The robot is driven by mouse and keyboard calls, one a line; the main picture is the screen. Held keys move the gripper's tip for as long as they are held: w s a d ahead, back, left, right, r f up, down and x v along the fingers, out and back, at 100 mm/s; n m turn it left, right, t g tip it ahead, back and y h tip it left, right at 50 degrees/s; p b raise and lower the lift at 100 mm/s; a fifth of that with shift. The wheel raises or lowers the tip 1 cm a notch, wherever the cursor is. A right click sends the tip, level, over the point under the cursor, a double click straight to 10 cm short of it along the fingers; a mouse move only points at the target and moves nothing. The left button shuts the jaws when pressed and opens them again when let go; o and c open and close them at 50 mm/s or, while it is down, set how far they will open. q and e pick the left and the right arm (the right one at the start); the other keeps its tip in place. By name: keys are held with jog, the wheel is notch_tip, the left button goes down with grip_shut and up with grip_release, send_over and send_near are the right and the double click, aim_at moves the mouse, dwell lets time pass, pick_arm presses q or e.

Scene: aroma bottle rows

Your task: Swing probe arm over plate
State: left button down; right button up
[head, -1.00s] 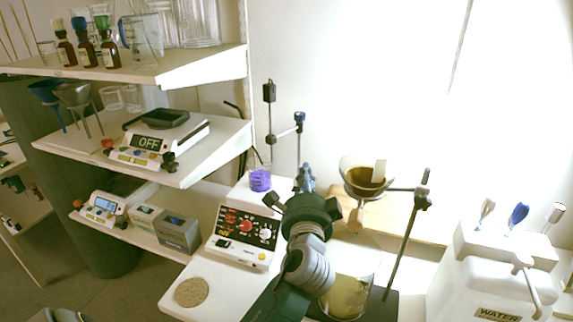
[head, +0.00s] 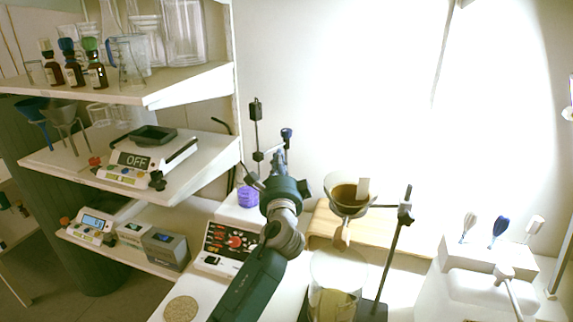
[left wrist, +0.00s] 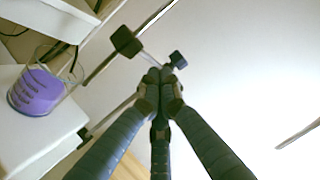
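The probe arm (head: 256,126) is a thin dark post with black blocks, behind the purple beaker; a blue-topped rod (head: 286,138) stands just right of it. The left wrist view shows its black block (left wrist: 126,41) and a dark knob (left wrist: 177,59). My left gripper (head: 278,155) is beside it; in the left wrist view its fingertips (left wrist: 160,74) are together, close below the knob. Whether they touch the rod I cannot tell. The plate unit (head: 229,242) has a black panel with red knobs. The purple beaker (head: 248,197) stands at its back. My right gripper is out of view.
Shelves with scales (head: 145,160) and bottles stand at the left. A glass funnel (head: 349,191) on a stand (head: 397,240) is close right of my left arm, above a beaker (head: 333,304). A round cork mat (head: 181,309) lies in front.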

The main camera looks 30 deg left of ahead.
aim_at(261, 153)
pick_arm(q)
jog(key=shift+w+a, duration=0.1)
jog(key=shift+a, duration=0.3)
jog(key=shift+r, duration=0.1)
jog(key=shift+a+m+t+h+p, duration=0.55)
jog(key=shift+m+t+h+p, duration=0.05)
jog(key=shift+h+p, duration=0.3)
jog(key=shift+s+a+r+m+t+h+p, duration=0.15)
jog(key=shift+a+m+t+h+p, duration=0.25)
jog(key=shift+h, duration=0.3)
jog(key=shift+s+a+f+m+t+h+p, duration=0.1)
jog(key=shift+a+m+t+h+p, duration=0.1)
jog(key=shift+a+m+h+p, duration=0.35)
jog(key=shift+a+m+h, duration=0.35)
jog(key=shift+m+h, duration=0.2)
jog(key=shift+h, duration=0.6)
jog(key=shift+w+a, duration=0.3)
jog(key=shift+a, duration=0.5)
jog(key=shift+a, duration=0.15)
